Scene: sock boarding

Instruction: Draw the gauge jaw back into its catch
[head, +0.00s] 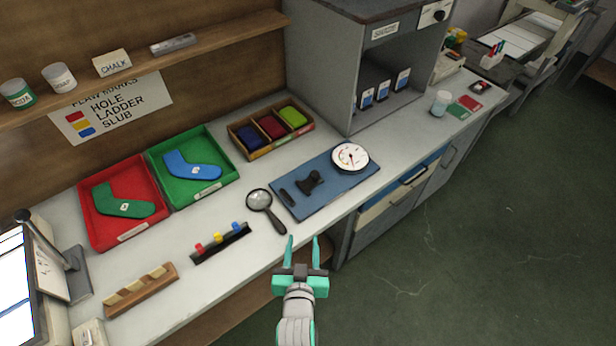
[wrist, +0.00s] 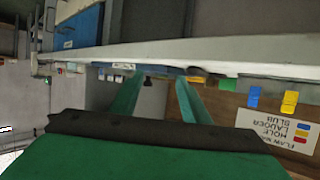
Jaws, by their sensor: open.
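The gauge is a blue base plate (head: 335,193) lying on the bench, with a round white dial (head: 350,157) at its right end. A black jaw (head: 311,181) stands near the plate's middle. A small dark bar (head: 288,197) lies at the plate's left end; I cannot tell if it is the catch. My gripper (head: 302,240), with teal fingers, is open and empty in front of the bench edge, below the plate in the head view.
A magnifying glass (head: 262,201) lies just left of the plate. A black rack with coloured pegs (head: 221,243) and a wooden holder (head: 141,291) lie further left. Red (head: 93,224) and green (head: 233,185) trays hold sock shapes. A grey cabinet (head: 335,62) stands behind the plate.

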